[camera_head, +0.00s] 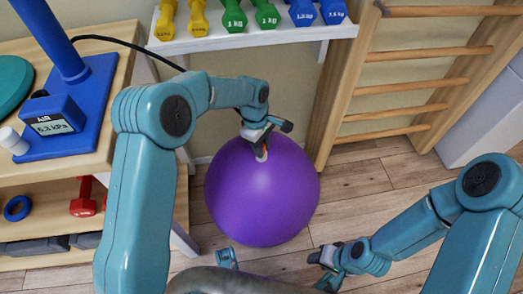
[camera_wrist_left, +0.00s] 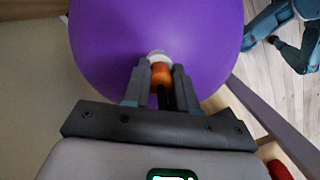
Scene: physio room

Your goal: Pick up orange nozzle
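The orange nozzle (camera_wrist_left: 161,76) is between the two fingers of my left gripper (camera_wrist_left: 160,84) in the left wrist view, with a finger against each side. A black hose runs back from it. A white piece (camera_wrist_left: 158,56) sits at its far end, against the purple ball (camera_wrist_left: 100,35). In the head view my left gripper (camera_head: 264,132) is at the top of the purple ball (camera_head: 262,200), and the gripper mostly hides the nozzle. My right gripper (camera_head: 322,258) is low at the right, away from the ball; its finger opening is unclear.
A blue air pump (camera_head: 65,110) with a display stands on the wooden shelf unit (camera_head: 100,160) at left; its black hose passes behind my left arm. A rack (camera_head: 250,33) of coloured dumbbells is behind. Wooden wall bars (camera_head: 410,80) stand at right. Floor is clear right of the ball.

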